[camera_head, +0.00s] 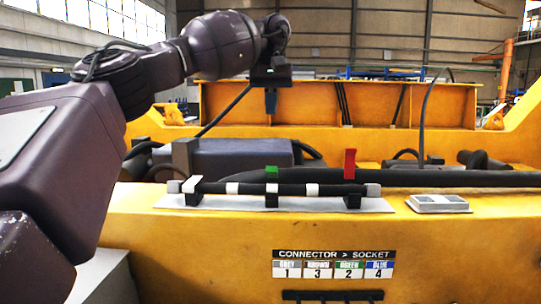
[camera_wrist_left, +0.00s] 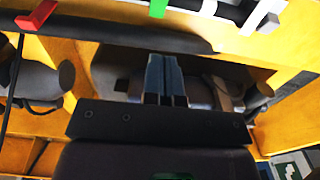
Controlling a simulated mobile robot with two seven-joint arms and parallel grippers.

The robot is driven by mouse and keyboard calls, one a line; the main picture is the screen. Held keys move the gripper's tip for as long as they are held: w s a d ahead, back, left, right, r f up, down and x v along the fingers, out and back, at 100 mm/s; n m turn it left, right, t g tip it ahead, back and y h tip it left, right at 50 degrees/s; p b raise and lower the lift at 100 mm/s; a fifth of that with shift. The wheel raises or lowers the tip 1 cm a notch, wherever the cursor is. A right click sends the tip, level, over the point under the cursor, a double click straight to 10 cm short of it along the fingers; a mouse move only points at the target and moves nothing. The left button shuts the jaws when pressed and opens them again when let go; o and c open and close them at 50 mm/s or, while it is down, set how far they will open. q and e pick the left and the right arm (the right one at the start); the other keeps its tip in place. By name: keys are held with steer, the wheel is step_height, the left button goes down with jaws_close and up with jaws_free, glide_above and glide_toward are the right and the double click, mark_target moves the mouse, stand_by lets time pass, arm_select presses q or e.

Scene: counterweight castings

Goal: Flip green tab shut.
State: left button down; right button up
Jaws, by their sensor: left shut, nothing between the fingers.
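The green tab (camera_head: 272,170) is on a dark bar with white bands (camera_head: 300,189) along the front of the yellow casting. It looks shorter than the upright red tab (camera_head: 349,163) to its right; its exact tilt is hard to tell. In the left wrist view the green tab (camera_wrist_left: 158,8) is cut by the top edge and the red tab (camera_wrist_left: 38,15) is at top left. My left gripper (camera_head: 271,101) hangs fingers down above and behind the green tab, apart from it. Its blue fingers (camera_wrist_left: 164,80) are together and empty. My right gripper is not in view.
The bar sits on a pale plate (camera_head: 390,205). A dark box (camera_head: 235,157) and thick black hoses (camera_head: 430,179) lie behind it. A small grey device (camera_head: 437,203) is at right. A connector-to-socket label (camera_head: 333,264) is on the front face. The air around the gripper looks free.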

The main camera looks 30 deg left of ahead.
arm_select(q)
glide_above(271, 167)
steer(key=w+a, duration=0.2)
steer(key=w, duration=0.1)
step_height(271, 167, down, 8)
steer(key=shift+r, duration=0.25)
steer(key=shift+s+d+f, duration=0.2)
steer(key=shift+s+f, duration=0.1)
steer(key=shift+f, duration=0.3)
steer(key=shift+s+d+f, duration=0.2)
steer(key=shift+s+f, duration=0.1)
steer(key=shift+f, duration=0.3)
steer(key=shift+s+d+f, duration=0.25)
steer(key=shift+s+f, duration=0.15)
steer(key=shift+f, duration=0.25)
